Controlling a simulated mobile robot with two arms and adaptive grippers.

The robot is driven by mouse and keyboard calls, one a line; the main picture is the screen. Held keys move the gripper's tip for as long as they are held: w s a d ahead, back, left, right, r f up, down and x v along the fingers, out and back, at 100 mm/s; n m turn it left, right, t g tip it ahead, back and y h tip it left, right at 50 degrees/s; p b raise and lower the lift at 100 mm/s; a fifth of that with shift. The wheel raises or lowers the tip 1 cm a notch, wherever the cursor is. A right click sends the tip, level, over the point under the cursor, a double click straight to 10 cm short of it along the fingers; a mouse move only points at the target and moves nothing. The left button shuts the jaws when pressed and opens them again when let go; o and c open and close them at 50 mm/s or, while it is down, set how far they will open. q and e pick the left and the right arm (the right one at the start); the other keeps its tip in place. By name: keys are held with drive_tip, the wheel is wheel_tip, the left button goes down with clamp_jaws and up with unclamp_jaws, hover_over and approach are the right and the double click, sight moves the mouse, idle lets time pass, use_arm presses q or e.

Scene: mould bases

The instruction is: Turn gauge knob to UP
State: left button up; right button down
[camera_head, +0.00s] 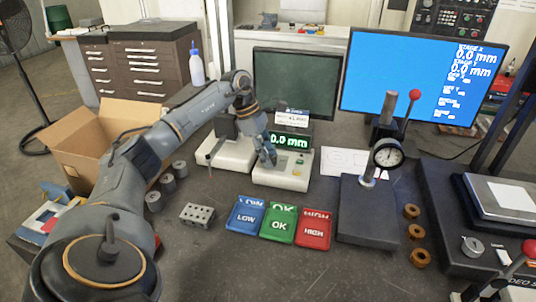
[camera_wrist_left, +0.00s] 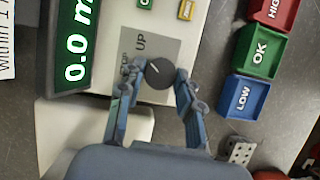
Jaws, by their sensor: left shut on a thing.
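The gauge base (camera_head: 290,172) is a white box with a green digital readout (camera_head: 289,141) showing 0.0 mm. Its dark round knob (camera_wrist_left: 159,74) sits on a grey label plate (camera_wrist_left: 158,45) marked "Up", with a second word partly hidden by a finger. A thin pale line on the knob points to the upper left in the left wrist view. My left gripper (camera_head: 268,158) reaches down to the gauge base from the left. In the left wrist view its two fingers (camera_wrist_left: 160,75) are shut on the knob, one on each side. My right gripper is not in view.
Blue LOW (camera_head: 246,216), green OK (camera_head: 279,223) and red HIGH (camera_head: 313,230) bins stand in front of the gauge. A dial gauge stand (camera_head: 370,212) is to the right. An open cardboard box (camera_head: 92,150) is at left. A holed metal block (camera_head: 197,215) lies near the bins.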

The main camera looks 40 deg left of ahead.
use_arm(q)
drive_tip(key=shift+m, duration=0.4)
drive_tip(key=o, duration=1.2)
drive_tip(key=shift+c, duration=0.2)
drive_tip(key=v, duration=1.2)
drive_tip(key=shift+w, duration=0.15)
drive_tip(key=shift+r, duration=0.1)
